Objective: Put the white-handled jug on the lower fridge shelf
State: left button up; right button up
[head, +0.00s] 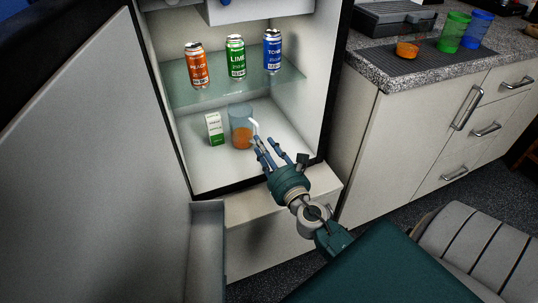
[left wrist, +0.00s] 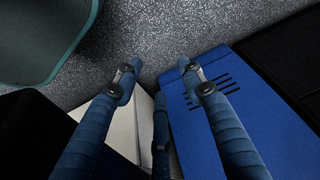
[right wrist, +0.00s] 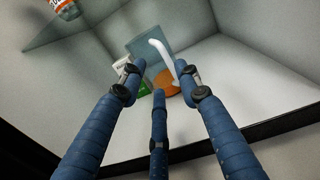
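The jug (head: 239,130) is clear grey-blue with orange liquid in its bottom and a white handle (head: 255,128). It stands upright on the fridge's lower shelf (head: 216,172), the floor of the open compartment. My right gripper (head: 268,146) is at the fridge opening, fingers spread and pointing at the handle side. In the right wrist view the jug (right wrist: 150,48) and white handle (right wrist: 161,56) show beyond and between the open fingertips (right wrist: 160,74); whether any finger touches is unclear. My left gripper (left wrist: 160,75) is open and empty, outside the head view.
A white and green carton (head: 214,129) stands just left of the jug. Peach, lime and tonic cans (head: 236,57) stand on the glass shelf (head: 217,84) above. The fridge door (head: 95,150) is open at left. A counter (head: 440,65) with cups is at right.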

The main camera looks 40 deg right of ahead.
jog(key=s+f+m+g+h, duration=0.1)
jog(key=s+m+g, duration=0.1)
jog(key=s+m, duration=0.2)
jog(key=s+d+f+m+g+h, duration=0.1)
jog(key=s+m, duration=0.3)
jog(key=m, duration=0.5)
jog(key=s+d+f+m+g+h, duration=0.1)
jog(key=s+f+m+g+h, duration=0.1)
jog(key=m, duration=0.4)
jog(key=shift+s+f+g, duration=0.2)
jog(key=shift+s+g, duration=0.3)
jog(key=shift+s, duration=0.4)
pick_arm(q)
jog(key=shift+v, duration=0.85)
pick_arm(e)
jog(key=s+a+f+m+g+y, duration=0.3)
jog(key=s+a+m, duration=0.3)
jog(key=s+a, duration=0.2)
jog(key=s+a+f+m+g+y, duration=0.4)
jog(key=s+a+f+m+g, duration=0.1)
jog(key=s+a, duration=0.4)
jog(key=shift+a+f+m+y, duration=0.3)
jog(key=shift+a+f+m, duration=0.3)
jog(key=shift+m, duration=0.3)
pick_arm(q)
jog(key=shift+s+a, duration=0.1)
jog(key=shift+s, duration=0.05)
pick_arm(e)
jog(key=shift+s, duration=0.1)
